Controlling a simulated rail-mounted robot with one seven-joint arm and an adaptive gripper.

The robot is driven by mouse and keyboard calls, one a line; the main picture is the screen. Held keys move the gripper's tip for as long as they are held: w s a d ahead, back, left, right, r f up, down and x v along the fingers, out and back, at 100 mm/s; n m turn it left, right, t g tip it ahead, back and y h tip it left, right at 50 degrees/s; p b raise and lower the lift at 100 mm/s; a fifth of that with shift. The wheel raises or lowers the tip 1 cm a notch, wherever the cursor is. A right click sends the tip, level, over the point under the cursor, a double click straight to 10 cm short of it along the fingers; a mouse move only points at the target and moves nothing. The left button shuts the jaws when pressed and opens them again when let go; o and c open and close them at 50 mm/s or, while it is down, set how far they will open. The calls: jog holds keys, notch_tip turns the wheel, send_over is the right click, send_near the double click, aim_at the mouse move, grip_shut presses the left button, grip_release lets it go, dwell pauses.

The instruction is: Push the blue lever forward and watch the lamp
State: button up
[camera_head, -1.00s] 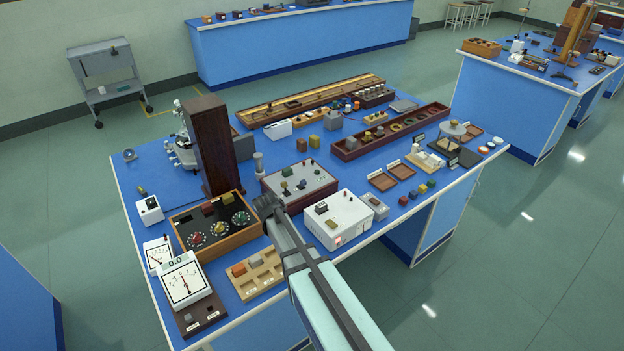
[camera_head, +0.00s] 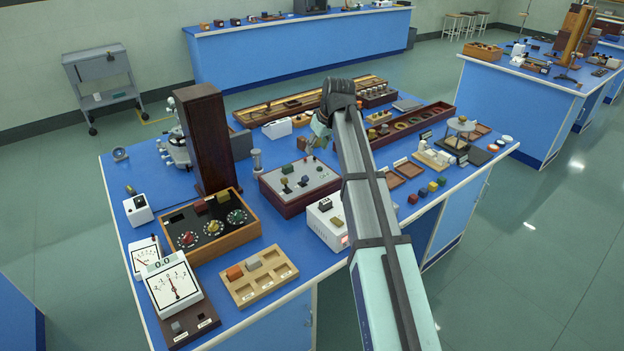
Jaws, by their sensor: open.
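A grey-topped box with dark red sides (camera_head: 283,204) stands in the middle of the near bench and carries several small levers and knobs. A small bluish lever knob (camera_head: 304,180) on its top looks like the blue lever; its exact tilt is too small to tell. My gripper (camera_head: 309,150) is open above the box's back edge, behind and above that knob and apart from it. My arm partly hides the gripper. I cannot make out for sure which part is the lamp.
A white box (camera_head: 324,226) stands right of the lever box, partly behind my arm. A tall dark wooden cabinet (camera_head: 207,140) stands at the back left. A dial box (camera_head: 242,232), meters (camera_head: 172,286) and a wooden tray (camera_head: 262,295) fill the left front.

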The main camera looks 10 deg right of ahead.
aim_at(305, 177)
jog(key=p+x, duration=0.4)
jog(key=x, duration=1.3)
jog(key=shift+s+a, duration=0.1)
grip_shut()
